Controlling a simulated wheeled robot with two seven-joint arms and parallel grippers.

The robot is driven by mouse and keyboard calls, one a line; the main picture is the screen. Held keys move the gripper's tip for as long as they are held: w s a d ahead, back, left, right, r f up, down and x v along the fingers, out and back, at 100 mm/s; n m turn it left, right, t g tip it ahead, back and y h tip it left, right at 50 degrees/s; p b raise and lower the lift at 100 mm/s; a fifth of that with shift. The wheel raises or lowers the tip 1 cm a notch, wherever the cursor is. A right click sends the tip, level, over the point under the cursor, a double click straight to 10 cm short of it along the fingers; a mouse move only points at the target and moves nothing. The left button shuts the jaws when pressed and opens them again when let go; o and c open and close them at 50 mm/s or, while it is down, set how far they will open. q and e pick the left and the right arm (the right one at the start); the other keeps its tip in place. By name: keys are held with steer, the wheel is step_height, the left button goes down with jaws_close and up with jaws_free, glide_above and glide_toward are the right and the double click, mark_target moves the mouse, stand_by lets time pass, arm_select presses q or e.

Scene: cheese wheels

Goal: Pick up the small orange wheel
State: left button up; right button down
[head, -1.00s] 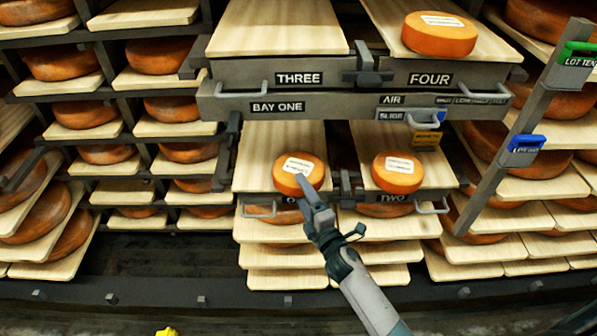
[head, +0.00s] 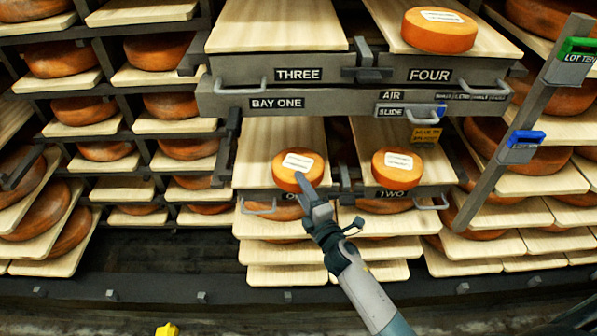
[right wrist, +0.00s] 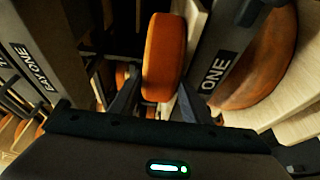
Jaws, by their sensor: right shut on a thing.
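A small orange wheel (head: 299,171) with a white label sits over the front of the board marked ONE, on the lower level of bay one. My right gripper (head: 308,186) reaches it from the front and below. In the right wrist view the fingers (right wrist: 156,98) are shut on the orange wheel (right wrist: 164,58), one on each side. A second small orange wheel (head: 397,170) lies on board TWO to the right, apart from my gripper. My left gripper is not in view.
A larger orange wheel (head: 439,30) lies on board FOUR above; board THREE (head: 279,25) is bare. Handles stick out beside the gripper, including one below board ONE (head: 261,206). A grey post (head: 515,140) with green and blue tags stands at the right.

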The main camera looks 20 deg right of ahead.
mark_target(306, 172)
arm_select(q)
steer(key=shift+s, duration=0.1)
arm_select(e)
steer(key=shift+r, duration=0.3)
